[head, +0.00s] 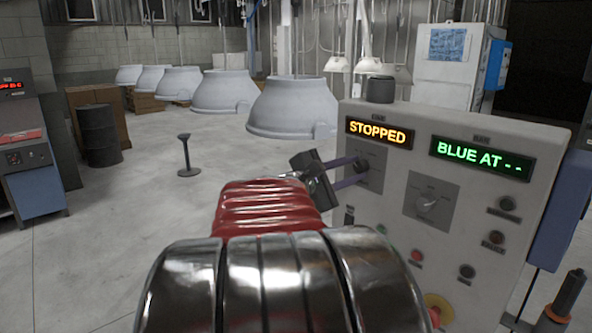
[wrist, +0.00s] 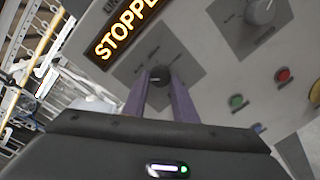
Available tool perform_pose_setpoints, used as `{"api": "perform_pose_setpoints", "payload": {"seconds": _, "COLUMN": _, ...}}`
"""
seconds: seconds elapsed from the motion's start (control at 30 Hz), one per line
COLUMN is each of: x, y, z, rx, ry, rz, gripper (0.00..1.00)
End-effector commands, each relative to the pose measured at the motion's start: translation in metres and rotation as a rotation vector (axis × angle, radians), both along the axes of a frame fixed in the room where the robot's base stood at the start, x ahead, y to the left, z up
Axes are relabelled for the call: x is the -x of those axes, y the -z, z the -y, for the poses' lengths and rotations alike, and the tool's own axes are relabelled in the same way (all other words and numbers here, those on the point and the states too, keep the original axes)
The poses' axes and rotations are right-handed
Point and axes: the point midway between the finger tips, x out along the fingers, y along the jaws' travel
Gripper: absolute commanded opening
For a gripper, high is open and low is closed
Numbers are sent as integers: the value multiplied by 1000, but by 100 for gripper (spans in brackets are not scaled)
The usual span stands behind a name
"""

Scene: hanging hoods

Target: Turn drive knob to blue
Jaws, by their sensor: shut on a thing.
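A pale control panel (head: 390,205) stands at the right in the head view. Its left dial knob (head: 362,163), small and dark, sits under an amber display (head: 379,132) reading STOPPED. My gripper (head: 358,172) reaches it from the left with two purple fingers, shut on this knob. The wrist view shows the knob (wrist: 159,75) between the fingertips (wrist: 158,88). The small lettering around the dial is too blurred to read. A second, light grey knob (head: 427,206) is to the right, apart from my gripper, below a green display (head: 480,159) reading BLUE AT - -.
Buttons, including a red one (head: 416,256) and a yellow-ringed one (head: 437,309), are lower on the panel. A dark cylinder (head: 380,89) stands on its top. Pale hoods (head: 294,106) hang in a row behind. The floor at left has open room around a small stand (head: 188,155).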

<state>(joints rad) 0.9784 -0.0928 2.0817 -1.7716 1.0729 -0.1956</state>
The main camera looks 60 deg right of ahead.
Motion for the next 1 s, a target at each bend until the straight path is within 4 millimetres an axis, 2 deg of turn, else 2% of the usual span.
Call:
{"api": "perform_pose_setpoints", "payload": {"seconds": 0.4, "x": 2, "y": 0, "z": 0, "rx": 107, "ry": 5, "rz": 252, "gripper": 3}}
{"api": "perform_pose_setpoints", "payload": {"seconds": 1.0, "x": 3, "y": 1, "z": -1, "rx": 127, "ry": 7, "rz": 302, "gripper": 3}}
